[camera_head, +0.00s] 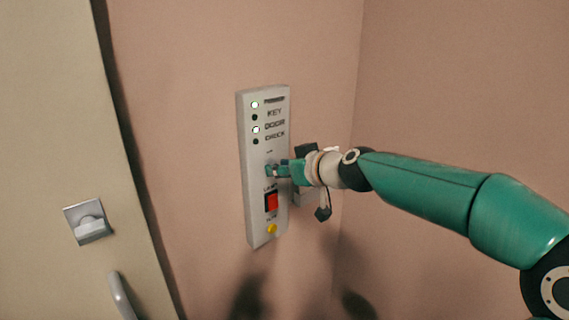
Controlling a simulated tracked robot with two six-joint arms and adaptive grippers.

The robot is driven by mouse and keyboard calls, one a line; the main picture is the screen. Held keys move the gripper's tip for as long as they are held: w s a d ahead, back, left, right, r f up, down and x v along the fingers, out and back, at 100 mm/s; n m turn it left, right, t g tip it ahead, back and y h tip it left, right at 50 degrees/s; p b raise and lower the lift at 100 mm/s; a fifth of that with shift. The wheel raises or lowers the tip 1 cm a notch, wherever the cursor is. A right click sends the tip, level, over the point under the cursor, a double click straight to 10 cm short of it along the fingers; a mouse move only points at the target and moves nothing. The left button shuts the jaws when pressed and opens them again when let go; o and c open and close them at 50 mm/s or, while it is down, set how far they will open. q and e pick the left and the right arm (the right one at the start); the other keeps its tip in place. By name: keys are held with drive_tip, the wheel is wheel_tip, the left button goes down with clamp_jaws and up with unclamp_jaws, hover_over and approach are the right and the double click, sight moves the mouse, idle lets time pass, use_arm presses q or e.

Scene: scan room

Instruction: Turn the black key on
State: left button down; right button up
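The pale control panel (262,217) is mounted upright on the pink wall. It has labels, including KEY and DOOR, beside small indicator lights, of which two look lit. My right gripper (273,170) comes in from the right and is at the middle of the panel, where its fingertips meet a small part just below the labels. The black key cannot be made out clearly there; the fingers cover that spot. Whether the fingers are shut on it is too small to tell. My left gripper is not in view.
A red switch (271,202) and a yellow button (272,229) sit on the panel below my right gripper. A beige door (60,150) with a metal latch (88,221) and a handle (122,297) stands at the left. The wall corner is right of the panel.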

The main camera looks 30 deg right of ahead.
drive_tip(key=shift+w+f, duration=0.15)
drive_tip(key=shift+w, duration=0.25)
